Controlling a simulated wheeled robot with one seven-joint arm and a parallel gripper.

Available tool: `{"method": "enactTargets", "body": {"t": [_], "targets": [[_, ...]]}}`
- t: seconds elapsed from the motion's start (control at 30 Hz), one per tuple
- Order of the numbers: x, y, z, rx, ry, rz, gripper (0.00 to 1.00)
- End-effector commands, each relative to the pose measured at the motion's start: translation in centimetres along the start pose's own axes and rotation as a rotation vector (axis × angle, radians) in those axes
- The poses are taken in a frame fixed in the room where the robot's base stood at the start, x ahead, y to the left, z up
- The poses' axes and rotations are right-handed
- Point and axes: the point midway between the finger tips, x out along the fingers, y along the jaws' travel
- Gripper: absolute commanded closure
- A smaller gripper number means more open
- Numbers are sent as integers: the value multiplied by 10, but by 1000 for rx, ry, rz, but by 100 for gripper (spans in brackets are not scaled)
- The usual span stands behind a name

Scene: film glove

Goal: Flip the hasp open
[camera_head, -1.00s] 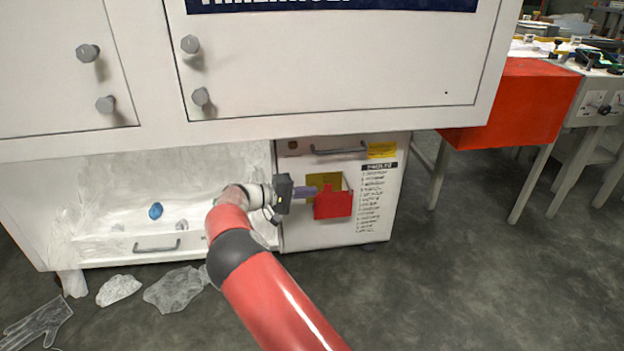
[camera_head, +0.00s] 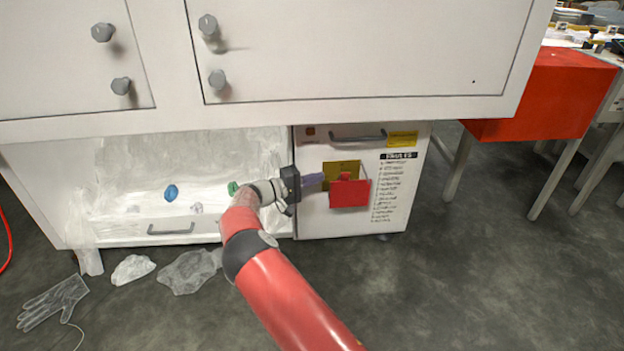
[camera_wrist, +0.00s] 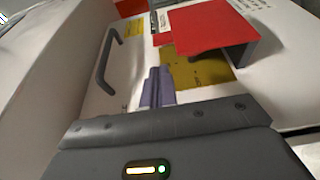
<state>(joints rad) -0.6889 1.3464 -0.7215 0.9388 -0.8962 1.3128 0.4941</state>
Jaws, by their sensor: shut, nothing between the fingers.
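The hasp is a red flap (camera_head: 349,192) over a yellow plate (camera_head: 341,166) on the white cabinet door. In the wrist view the red flap (camera_wrist: 212,28) stands out from the door on the right, with a grey edge, and the yellow plate (camera_wrist: 202,69) shows below it. My gripper (camera_head: 316,180) is shut and empty, its purple fingers just left of the yellow plate and red flap. In the wrist view the fingertips (camera_wrist: 156,78) point at the door, left of the yellow plate. Whether they touch it I cannot tell.
A grey bar handle (camera_head: 357,137) crosses the door's top; in the wrist view the handle (camera_wrist: 107,62) lies left of my fingers. The white cabinet (camera_head: 350,60) overhangs above. An open bay (camera_head: 130,180) with small items lies left. A glove (camera_head: 55,302) lies on the floor.

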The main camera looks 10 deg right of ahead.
Motion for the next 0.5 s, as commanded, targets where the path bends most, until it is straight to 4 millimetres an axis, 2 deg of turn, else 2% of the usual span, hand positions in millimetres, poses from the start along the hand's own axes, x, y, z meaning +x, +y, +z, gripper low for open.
{"method": "enactTargets", "body": {"t": [0.03,0.2,0.3,0.5], "targets": [[12,1,1,0,-4,1,100],[40,1,0,1,-2,1,100],[53,0,0,1,-2,1,100],[63,0,0,1,0,0,100]]}}
